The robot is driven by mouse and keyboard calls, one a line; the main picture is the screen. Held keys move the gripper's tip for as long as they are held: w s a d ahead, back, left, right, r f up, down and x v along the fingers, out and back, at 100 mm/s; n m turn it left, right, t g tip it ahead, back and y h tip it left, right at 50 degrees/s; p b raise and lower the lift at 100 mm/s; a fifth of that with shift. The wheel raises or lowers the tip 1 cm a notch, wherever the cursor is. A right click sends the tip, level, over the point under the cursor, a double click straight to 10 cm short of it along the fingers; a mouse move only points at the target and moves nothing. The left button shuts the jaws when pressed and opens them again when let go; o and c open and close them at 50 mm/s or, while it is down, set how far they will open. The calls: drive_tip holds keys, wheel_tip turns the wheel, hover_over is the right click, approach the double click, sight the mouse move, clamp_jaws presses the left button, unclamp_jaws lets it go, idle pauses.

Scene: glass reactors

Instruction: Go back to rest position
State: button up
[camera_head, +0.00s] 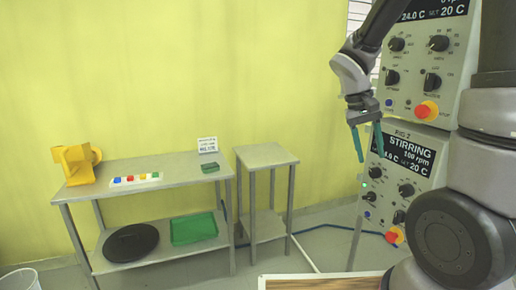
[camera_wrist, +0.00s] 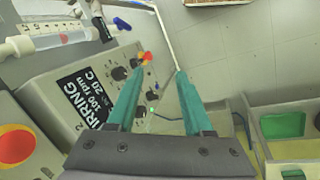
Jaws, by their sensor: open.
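My gripper (camera_head: 367,142) has two green fingers and hangs pointing down at the right in the head view, in front of the control panels. Its fingers are apart with nothing between them. In the wrist view my gripper (camera_wrist: 158,85) also shows open and empty, above the grey floor. The lower control panel (camera_head: 405,160), marked STIRRING, lies just right of and below the fingers. Whether the fingers touch it cannot be told, but they look apart from it.
A steel table (camera_head: 190,178) at the left bears a yellow device (camera_head: 75,163), a strip of coloured blocks (camera_head: 137,180) and a green block (camera_head: 210,167). Its lower shelf holds a black disc (camera_head: 131,243) and green tray (camera_head: 194,228). A small steel table (camera_head: 265,155) stands beside it. A blue hose crosses the floor.

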drive_tip(key=s+a+r+m+t+y, duration=0.1)
drive_tip(key=s+a+r+t+y, duration=0.1)
drive_tip(key=s+r+t, duration=0.2)
drive_tip(key=s+a+r+m+t+y, duration=0.1)
drive_tip(key=s+a+r+t+y, duration=0.1)
drive_tip(key=r, duration=0.9)
drive_tip(key=s+t+y, duration=0.1)
drive_tip(key=s+t, duration=0.1)
drive_tip(key=s, duration=0.1)
drive_tip(key=shift+a+r, duration=0.2)
drive_tip(key=shift+a, duration=0.15)
drive_tip(key=shift+d, duration=0.15)
